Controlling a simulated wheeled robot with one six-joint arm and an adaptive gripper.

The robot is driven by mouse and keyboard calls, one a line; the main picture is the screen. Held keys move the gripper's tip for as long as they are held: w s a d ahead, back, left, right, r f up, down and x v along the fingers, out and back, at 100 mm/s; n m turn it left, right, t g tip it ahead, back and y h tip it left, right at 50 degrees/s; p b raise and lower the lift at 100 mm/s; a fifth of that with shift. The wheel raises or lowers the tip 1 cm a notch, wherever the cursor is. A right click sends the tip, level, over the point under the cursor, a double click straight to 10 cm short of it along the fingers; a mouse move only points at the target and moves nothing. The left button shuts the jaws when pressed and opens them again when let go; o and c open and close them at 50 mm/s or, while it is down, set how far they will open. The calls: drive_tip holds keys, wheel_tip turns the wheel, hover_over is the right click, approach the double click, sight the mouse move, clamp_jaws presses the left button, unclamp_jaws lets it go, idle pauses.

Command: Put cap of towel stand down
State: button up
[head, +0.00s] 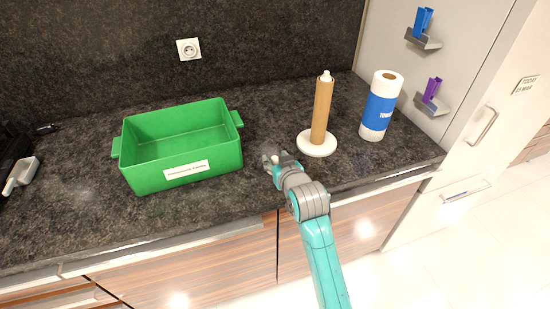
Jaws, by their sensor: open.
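The towel stand has a round white base (316,144) and stands upright on the dark counter. A brown cardboard tube (322,110) is around its post, and a small white tip (326,75) shows at the top. My gripper (273,161) is open, low over the counter, left of the stand's base and apart from it. A small white piece, possibly the cap (275,158), shows between or just beyond the fingers. I cannot tell whether it rests on the counter or touches them.
A green box (190,172) with a white label stands left of my gripper. A full towel roll (380,105) with a blue wrapper stands right of the stand. Blue (423,22) and purple (432,90) items sit in wall holders. The counter behind my gripper is clear.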

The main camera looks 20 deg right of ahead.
drive_tip(key=v, duration=1)
drive_tip(key=shift+s, duration=0.25)
drive_tip(key=shift+r, duration=0.1)
drive_tip(key=s+f, duration=0.7)
drive_tip(key=s, duration=0.3)
drive_tip(key=s+f, duration=0.6)
drive_tip(key=s, duration=0.4)
drive_tip(key=s+f+v, duration=0.1)
drive_tip(key=f+v, duration=0.1)
drive_tip(key=v, duration=0.9)
drive_tip(key=f+v, duration=0.3)
drive_tip(key=v, duration=0.8)
drive_tip(key=shift+s+t, duration=0.35)
drive_tip(key=shift+t, duration=0.05)
